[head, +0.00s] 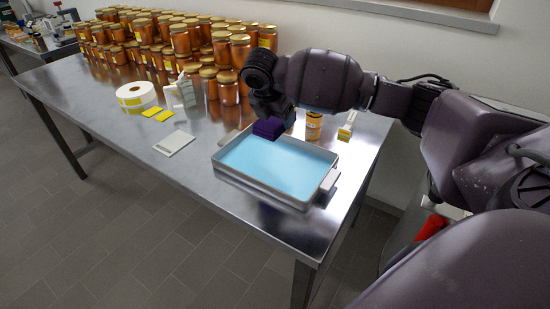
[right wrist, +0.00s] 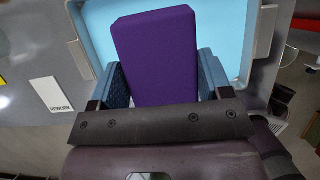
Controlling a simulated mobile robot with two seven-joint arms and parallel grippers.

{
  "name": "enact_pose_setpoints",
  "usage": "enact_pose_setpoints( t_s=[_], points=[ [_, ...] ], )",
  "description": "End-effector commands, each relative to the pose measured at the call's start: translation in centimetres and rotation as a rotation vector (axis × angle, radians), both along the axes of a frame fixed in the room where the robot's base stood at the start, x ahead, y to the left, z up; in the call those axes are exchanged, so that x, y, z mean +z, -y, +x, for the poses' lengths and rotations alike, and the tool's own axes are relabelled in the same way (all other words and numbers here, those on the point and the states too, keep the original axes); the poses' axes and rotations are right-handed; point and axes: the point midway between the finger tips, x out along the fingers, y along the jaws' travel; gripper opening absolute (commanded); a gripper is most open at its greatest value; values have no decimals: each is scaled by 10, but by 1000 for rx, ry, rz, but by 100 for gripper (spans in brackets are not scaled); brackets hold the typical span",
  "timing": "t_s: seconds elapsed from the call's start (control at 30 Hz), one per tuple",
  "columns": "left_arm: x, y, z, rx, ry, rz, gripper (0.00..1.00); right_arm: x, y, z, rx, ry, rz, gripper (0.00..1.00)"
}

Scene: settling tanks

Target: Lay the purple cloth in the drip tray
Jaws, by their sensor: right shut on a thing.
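The purple cloth (head: 268,128) is a folded block held in my right gripper (head: 270,112), above the back left part of the drip tray. In the right wrist view the cloth (right wrist: 157,58) sits between the two blue-padded fingers of my right gripper (right wrist: 157,75). The drip tray (head: 232,181) is a pale rectangular tray with a light blue inside and side handles, near the table's right end. Its rim (right wrist: 90,50) and blue floor show beyond the cloth in the right wrist view. My left gripper is not in view.
Many amber jars (head: 180,38) are stacked along the back of the steel table (head: 110,115). A label roll (head: 137,94), yellow cards (head: 165,115), a white spray bottle (head: 182,92) and a white card (head: 174,143) lie left of the tray. One jar (head: 313,126) stands behind it.

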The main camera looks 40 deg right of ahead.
Motion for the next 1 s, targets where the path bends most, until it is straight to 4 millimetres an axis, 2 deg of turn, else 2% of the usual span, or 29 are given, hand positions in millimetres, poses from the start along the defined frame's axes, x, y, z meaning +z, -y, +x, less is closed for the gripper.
enact_pose_setpoints(
  t_s=[0.03, 0.1, 0.3, 0.63, 0.9, 1.0],
  points=[
    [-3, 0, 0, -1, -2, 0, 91, -15, 0, 0, -1, -4, -1, 50],
    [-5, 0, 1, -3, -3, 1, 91, -30, 0, 0, -2, -5, 0, 50],
    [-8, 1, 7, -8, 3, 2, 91, -66, 0, 0, -2, -3, 0, 50],
    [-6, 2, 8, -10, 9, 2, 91, -87, 0, 0, -3, -1, 0, 50],
    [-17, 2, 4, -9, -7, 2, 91, -129, 0, -1, -2, -5, 0, 50],
    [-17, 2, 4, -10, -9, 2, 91, -136, 0, 0, -3, -1, -2, 50]
  ],
)
